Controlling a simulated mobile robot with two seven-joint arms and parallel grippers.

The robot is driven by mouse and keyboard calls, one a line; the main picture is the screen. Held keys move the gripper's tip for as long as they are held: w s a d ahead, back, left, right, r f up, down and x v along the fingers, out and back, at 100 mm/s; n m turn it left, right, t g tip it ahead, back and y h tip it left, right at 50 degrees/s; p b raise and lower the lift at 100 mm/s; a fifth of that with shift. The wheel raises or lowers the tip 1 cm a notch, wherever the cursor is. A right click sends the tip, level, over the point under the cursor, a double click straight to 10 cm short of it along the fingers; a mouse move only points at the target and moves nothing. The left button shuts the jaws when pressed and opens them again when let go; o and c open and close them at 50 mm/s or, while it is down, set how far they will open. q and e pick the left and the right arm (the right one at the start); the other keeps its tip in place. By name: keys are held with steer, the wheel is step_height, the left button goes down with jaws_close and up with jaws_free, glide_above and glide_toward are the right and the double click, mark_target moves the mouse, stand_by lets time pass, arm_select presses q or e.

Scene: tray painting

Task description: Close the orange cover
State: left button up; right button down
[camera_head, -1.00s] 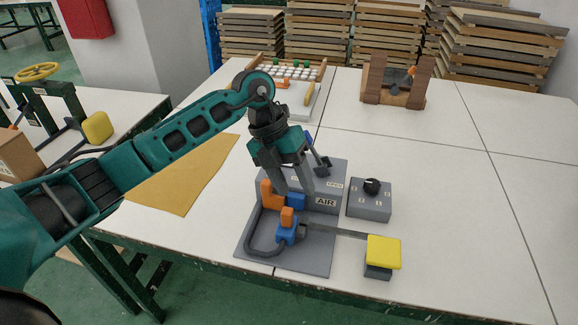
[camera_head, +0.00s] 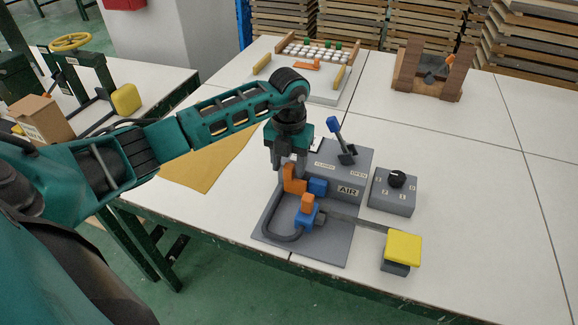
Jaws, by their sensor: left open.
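An orange L-shaped piece (camera_head: 293,181), likely the orange cover, stands upright beside a blue block (camera_head: 318,187) on the grey AIR device (camera_head: 342,163). A smaller orange piece (camera_head: 308,204) sits on a blue fitting (camera_head: 305,217) in front of it. My left gripper (camera_head: 288,170) points down, open, just behind and above the orange L-shaped piece. Its fingertips are partly hidden by that piece, so I cannot tell whether they touch it. My right gripper is not in view.
A blue-handled lever (camera_head: 340,138) rises from the device just right of my gripper. A grey box with a black knob (camera_head: 394,190) stands to the right. A yellow pad (camera_head: 403,247) sits on an arm at the front. The table (camera_head: 480,200) is clear farther right.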

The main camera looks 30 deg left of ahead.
arm_select(q)
steer(key=shift+f, duration=0.7)
steer(key=shift+c, duration=0.5)
jaws_close()
